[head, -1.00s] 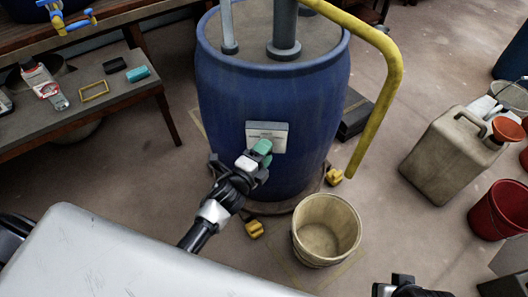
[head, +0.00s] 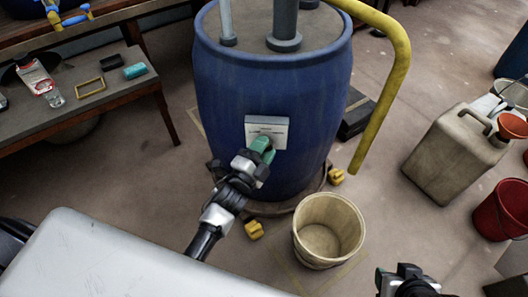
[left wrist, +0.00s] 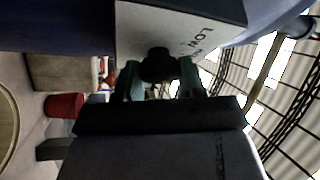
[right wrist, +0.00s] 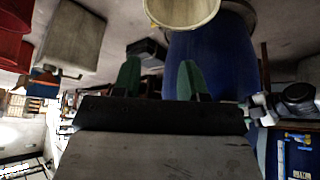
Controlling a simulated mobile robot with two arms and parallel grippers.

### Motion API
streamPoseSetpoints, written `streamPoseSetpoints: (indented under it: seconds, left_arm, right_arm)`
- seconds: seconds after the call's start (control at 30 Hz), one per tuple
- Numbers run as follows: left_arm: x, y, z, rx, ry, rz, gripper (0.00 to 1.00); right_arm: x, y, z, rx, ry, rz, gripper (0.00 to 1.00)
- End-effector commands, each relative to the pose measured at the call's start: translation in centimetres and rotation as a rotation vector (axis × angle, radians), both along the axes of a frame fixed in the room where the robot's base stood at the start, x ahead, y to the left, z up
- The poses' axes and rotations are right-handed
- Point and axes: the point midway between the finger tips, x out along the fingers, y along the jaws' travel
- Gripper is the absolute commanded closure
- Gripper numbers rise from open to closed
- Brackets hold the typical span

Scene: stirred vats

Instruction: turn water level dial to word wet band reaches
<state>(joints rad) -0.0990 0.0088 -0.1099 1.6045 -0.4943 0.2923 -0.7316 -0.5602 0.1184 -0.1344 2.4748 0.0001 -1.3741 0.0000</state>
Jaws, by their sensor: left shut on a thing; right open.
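A blue vat (head: 235,100) stands in the middle of the head view. A white dial plate (head: 267,124) is fixed to its front. My left gripper (head: 262,150) is at the plate's lower edge. In the left wrist view the plate (left wrist: 150,30) reads "LOW", its other words cut off or too small to read. There my left gripper (left wrist: 160,80) is shut on a dark round dial knob (left wrist: 158,63). The knob's pointing direction and any wet band cannot be made out. My right gripper (right wrist: 160,80) is open and empty, low in front of the vat.
A wooden bucket (head: 328,230) stands on the floor right of the vat's base. A yellow pipe (head: 400,70) curves down the vat's right side. A beige jerrycan (head: 455,150) and red bucket (head: 503,210) stand right. A bench (head: 80,110) holds small items at left.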

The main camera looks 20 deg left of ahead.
Motion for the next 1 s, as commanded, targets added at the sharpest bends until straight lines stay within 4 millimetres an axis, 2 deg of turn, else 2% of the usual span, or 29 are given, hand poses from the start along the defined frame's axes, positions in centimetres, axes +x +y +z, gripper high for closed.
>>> streamPoseSetpoints:
  seconds: [0.03,0.2,0.4,0.7,1.0]
  left_arm:
    - [0.0,0.0,-0.5,-0.042,-0.008,0.001,0.84]
    - [0.0,-0.1,-0.5,-0.182,-0.042,0.001,0.84]
    - [0.0,-0.1,-0.5,-0.325,-0.078,0.001,0.84]
    - [0.0,-0.1,-0.4,-0.457,-0.112,0.001,0.84]
    - [0.0,-0.1,-0.3,-0.497,-0.120,0.000,0.84]
  right_arm:
    - [1.2,0.5,0.0,0.017,-0.079,0.007,0.57]
    - [4.6,1.7,1.8,0.070,-0.322,0.026,0.57]
    - [6.8,2.7,3.9,0.118,-0.531,0.040,0.57]
    - [8.1,3.4,5.9,0.156,-0.695,0.050,0.57]
    - [8.4,3.5,6.5,0.166,-0.739,0.052,0.57]
